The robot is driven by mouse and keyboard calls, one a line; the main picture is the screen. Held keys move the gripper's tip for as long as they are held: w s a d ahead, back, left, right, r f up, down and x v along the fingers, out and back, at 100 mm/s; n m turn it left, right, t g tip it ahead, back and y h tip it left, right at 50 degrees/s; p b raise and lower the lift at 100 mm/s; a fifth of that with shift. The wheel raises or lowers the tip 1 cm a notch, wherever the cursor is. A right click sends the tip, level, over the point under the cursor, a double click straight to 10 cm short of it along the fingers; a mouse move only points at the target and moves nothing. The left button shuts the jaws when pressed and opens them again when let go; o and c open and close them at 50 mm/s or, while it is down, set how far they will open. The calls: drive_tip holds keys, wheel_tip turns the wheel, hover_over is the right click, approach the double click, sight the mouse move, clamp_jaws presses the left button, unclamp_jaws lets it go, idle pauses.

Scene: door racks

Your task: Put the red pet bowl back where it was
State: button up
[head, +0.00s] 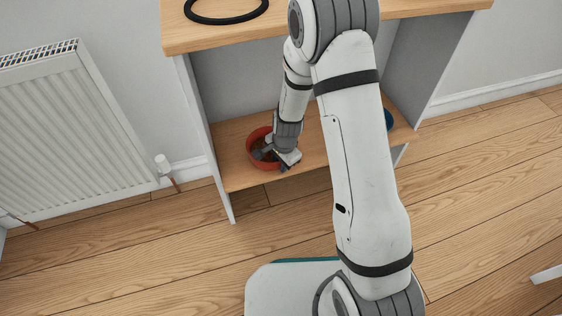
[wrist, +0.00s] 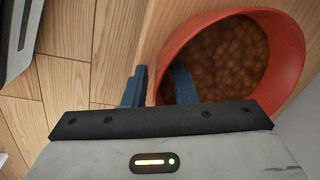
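The red pet bowl (head: 252,153) is at the left part of the lower shelf (head: 234,176), inside the open rack. Brown food fills it. In the wrist view the bowl (wrist: 291,43) is large at the upper right, with the food visible. My gripper (head: 279,163) reaches down at the bowl's right front side and hides part of it. In the wrist view my gripper (wrist: 160,82) has one blue finger outside the bowl wall and one inside, closed close about the wall. I cannot tell whether the bowl rests on the shelf or hangs just above it.
A black ring (head: 226,17) lies on the wooden top (head: 290,27) above the shelf. A blue object (head: 388,120) is at the shelf's right, partly hidden by my arm. Side panels bound the rack. A radiator (head: 70,120) stands left. The floor in front is clear.

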wheel_tip(320, 180, up, 12)
drive_tip(key=s+d+p, duration=0.1)
drive_tip(key=p, duration=0.5)
drive_tip(key=shift+s+r, duration=0.15)
drive_tip(key=shift+r, duration=0.05)
drive_tip(key=s+d+r+n, duration=0.5)
drive_tip(key=s+d+r, duration=0.1)
drive_tip(key=s+r, duration=0.3)
drive_tip(key=s+d+r+n+h, duration=0.1)
drive_tip(key=s+d+r+n, duration=0.4)
drive_tip(key=s+r, duration=0.4)
wheel_tip(320, 180, up, 3)
drive_tip(key=shift+d+f, duration=0.15)
drive_tip(key=shift+d, duration=0.4)
drive_tip(key=shift+s, duration=0.1)
